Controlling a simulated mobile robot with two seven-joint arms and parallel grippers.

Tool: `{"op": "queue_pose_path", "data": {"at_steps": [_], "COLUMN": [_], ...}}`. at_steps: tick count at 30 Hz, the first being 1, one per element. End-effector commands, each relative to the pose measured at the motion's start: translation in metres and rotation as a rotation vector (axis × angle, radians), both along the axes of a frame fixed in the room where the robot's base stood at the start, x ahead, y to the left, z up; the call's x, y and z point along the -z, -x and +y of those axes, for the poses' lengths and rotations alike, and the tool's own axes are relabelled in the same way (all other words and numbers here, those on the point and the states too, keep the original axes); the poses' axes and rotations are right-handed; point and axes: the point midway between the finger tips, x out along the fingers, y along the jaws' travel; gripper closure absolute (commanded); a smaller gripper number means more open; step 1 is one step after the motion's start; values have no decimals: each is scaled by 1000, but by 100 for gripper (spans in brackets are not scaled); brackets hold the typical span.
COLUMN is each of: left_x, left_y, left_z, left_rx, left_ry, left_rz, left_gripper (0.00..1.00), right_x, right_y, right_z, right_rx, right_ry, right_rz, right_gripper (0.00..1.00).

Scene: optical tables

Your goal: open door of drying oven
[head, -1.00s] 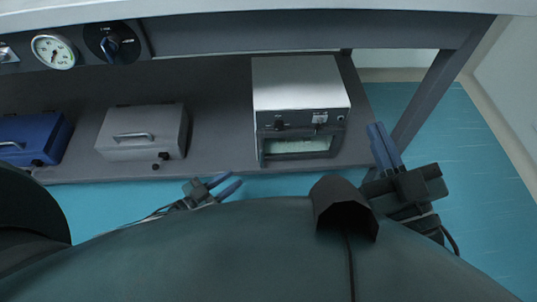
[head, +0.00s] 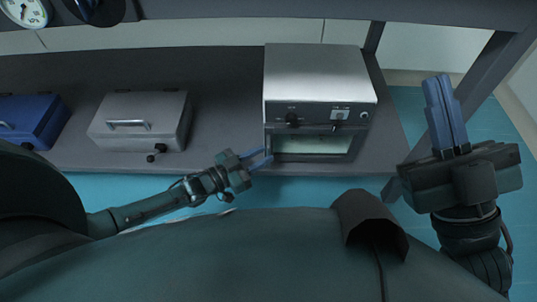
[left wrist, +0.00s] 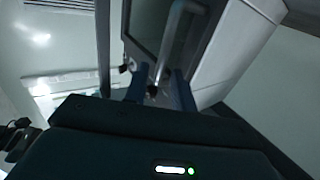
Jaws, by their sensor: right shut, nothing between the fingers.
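The drying oven (head: 318,78) is a silver box on the low shelf, with dark knobs on its front panel and a windowed door (head: 311,145) below them. The door looks shut. My left gripper (head: 267,158) is open and empty just in front of the door's left side. In the left wrist view its two blue fingers (left wrist: 159,86) are apart, and the bar handle (left wrist: 172,42) shows just beyond and between them; I cannot tell whether they touch it. My right gripper (head: 437,79) is shut and empty, to the right of the oven, fingers pointing up.
On the same shelf (head: 225,115), a grey box with a handle (head: 140,120) and a blue box (head: 30,118) stand to the left. A table leg (head: 490,65) rises on the right, near my right gripper. The shelf between grey box and oven is clear.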

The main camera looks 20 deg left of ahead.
Motion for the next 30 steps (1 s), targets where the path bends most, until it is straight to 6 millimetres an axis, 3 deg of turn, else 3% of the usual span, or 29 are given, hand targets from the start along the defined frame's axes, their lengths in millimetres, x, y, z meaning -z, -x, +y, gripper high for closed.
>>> {"op": "queue_pose_path", "data": {"at_steps": [6, 17, 26, 30], "left_x": [1, 0, 0, 0], "left_y": [-19, -22, -22, -22], "left_z": [-16, -19, -19, -18], "left_rx": [0, -1, -1, -1], "left_ry": [1, 0, 0, 0], "left_rz": [0, 1, 1, 1], "left_gripper": [74, 74, 99, 100], "right_x": [-9, -12, -12, -12], "right_y": [4, 5, 5, 5], "right_z": [-1, -1, -1, -1], "right_rx": [-1, -1, -1, -1], "right_ry": [10, 10, 10, 10], "right_rz": [-93, -109, -109, -109], "right_gripper": [100, 100, 100, 100]}}
